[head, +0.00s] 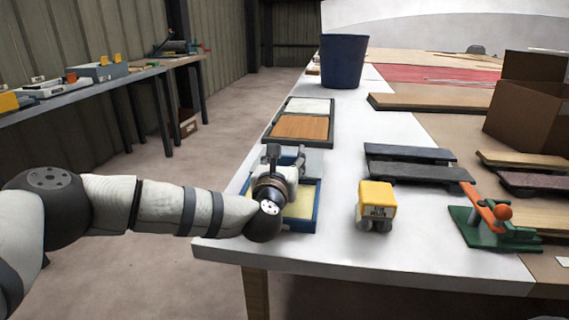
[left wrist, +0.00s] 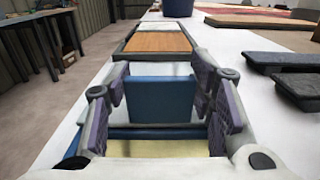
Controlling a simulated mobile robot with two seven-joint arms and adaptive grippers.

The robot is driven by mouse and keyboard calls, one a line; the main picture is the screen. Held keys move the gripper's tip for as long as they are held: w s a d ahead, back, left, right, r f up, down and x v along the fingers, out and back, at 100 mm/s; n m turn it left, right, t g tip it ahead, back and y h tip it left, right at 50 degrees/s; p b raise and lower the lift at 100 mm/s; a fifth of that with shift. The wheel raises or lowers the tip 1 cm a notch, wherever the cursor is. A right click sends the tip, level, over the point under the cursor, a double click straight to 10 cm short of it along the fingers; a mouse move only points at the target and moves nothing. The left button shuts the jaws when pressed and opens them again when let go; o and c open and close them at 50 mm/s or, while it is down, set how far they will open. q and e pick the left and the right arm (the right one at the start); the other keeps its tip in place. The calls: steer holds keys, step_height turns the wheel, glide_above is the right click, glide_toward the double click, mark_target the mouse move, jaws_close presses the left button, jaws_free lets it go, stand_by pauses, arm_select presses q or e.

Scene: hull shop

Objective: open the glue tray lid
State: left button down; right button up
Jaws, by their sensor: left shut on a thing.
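The glue tray (head: 318,207) is a blue, shallow box at the left edge of the white table, with a pale yellow inside. Its yellow inside also shows at the bottom of the left wrist view (left wrist: 165,149). The lid (left wrist: 158,101) shows there as a blue panel standing raised at the tray's far side, between my fingers. In the head view the lid (head: 315,160) is a pale panel, partly hidden by my gripper. My left gripper (head: 284,155) is over the tray, shut on the lid; the exact contact is hard to see. My right gripper is not in view.
Dark slabs (head: 410,172) and a green-and-orange clamp tool (head: 492,228) are to the right. White tabletop around the yellow object is clear.

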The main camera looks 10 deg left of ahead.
arm_select(q)
steer(key=shift+s+f, duration=0.1)
steer(key=c, duration=0.7)
jaws_free()
steer(key=s, duration=1.2)
